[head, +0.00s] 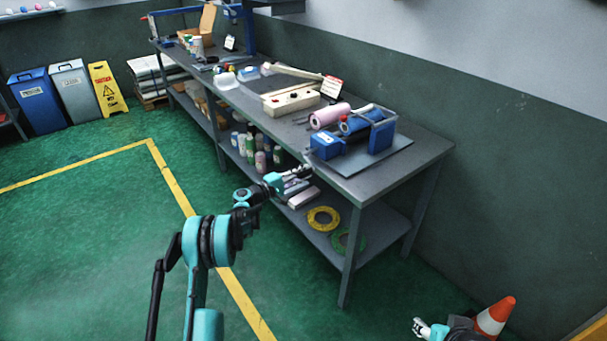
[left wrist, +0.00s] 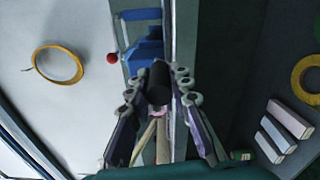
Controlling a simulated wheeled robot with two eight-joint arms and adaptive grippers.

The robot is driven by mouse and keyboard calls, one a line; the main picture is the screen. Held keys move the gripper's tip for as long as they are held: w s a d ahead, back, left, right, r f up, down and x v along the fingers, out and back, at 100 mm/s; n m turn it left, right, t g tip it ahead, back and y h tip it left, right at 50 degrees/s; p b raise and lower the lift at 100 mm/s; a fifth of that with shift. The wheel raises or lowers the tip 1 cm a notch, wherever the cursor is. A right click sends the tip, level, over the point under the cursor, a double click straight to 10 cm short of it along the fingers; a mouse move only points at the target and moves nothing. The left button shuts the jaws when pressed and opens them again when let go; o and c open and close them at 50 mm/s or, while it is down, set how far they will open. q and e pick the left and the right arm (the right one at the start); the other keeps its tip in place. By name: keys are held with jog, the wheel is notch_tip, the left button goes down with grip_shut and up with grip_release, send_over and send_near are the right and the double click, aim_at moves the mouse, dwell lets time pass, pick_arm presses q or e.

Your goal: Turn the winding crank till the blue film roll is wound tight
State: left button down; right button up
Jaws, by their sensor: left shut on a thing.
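The blue film roll (head: 354,124) sits in the blue winding device on the near end of the workbench. The device's blue box (head: 327,146) and grey frame show at its front and right. My left gripper (head: 306,171) is at the bench's front edge, before the device. In the left wrist view its fingers (left wrist: 160,90) are shut on a black cylindrical handle (left wrist: 159,80), which looks like the crank's grip. The crank arm is hardly visible. How tight the roll is wound cannot be told. My right gripper (head: 418,327) is low at the bottom right, away from the bench; its finger gap is unclear.
A pink roll (head: 329,116) lies beside the device. A beige box (head: 291,99) stands further along the workbench (head: 362,183). Bottles (head: 262,161) and a yellow ring (head: 323,218) are on the lower shelf. A cone (head: 495,317) stands at bottom right. The green floor in front is clear.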

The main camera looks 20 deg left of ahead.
pick_arm(q)
jog(key=shift+w+a+f+m, duration=0.1)
jog(key=shift+f+m, duration=0.15)
jog(key=shift+m, duration=0.15)
dwell(0.3)
jog(key=c, duration=1.4)
grip_release()
jog(key=shift+o, duration=0.2)
jog(key=v, duration=1.2)
